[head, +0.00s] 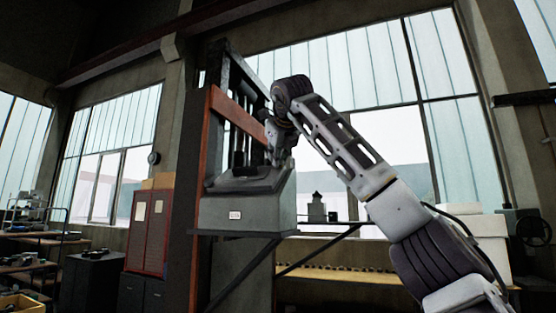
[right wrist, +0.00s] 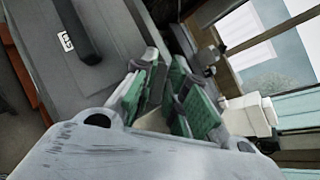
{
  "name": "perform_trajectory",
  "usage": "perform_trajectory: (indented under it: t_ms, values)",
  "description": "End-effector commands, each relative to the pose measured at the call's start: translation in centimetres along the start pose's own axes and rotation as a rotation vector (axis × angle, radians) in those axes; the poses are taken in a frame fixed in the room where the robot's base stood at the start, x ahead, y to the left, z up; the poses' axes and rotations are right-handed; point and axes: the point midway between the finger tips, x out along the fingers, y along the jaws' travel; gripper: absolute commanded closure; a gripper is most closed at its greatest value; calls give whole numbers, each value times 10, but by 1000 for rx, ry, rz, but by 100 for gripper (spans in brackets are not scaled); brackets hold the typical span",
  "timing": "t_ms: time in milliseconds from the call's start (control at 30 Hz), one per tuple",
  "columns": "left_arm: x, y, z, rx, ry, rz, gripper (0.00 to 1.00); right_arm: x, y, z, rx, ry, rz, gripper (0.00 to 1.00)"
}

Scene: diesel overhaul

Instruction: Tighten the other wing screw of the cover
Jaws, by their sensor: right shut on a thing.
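The grey box with its sloped cover (head: 250,182) is fixed to a pillar, with a small white label on its front. In the right wrist view the cover (right wrist: 120,25) fills the upper left, with a dark raised bar (right wrist: 76,32) across it. My right gripper (head: 277,157) reaches down to the cover's right rear part. Its green-padded fingers (right wrist: 172,98) are closed at the cover's edge on something small, apparently a wing screw, mostly hidden between the pads. The other wing screw cannot be made out. My left gripper is not in view.
An orange-red frame (head: 235,112) and dark upright parts stand behind the box. A small dark device (head: 317,208) stands to its right on a bracketed shelf. A red cabinet (head: 149,230) is at the left. The space before the box is clear.

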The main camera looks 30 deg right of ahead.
Motion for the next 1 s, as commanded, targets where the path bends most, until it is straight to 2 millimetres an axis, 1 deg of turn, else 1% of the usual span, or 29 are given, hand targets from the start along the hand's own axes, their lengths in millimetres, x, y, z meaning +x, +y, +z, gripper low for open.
perform_trajectory:
  t_ms: [33, 333, 767, 1000]
  values:
    - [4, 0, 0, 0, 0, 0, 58, 6, 4, -5, 21, 12, -16, 100]
    - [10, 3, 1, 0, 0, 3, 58, 6, 2, -4, 156, 14, -119, 100]
    - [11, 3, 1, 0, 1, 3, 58, 6, 0, -4, 179, 12, -135, 100]
    - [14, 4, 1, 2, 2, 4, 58, 5, 1, -4, 257, 10, -198, 100]
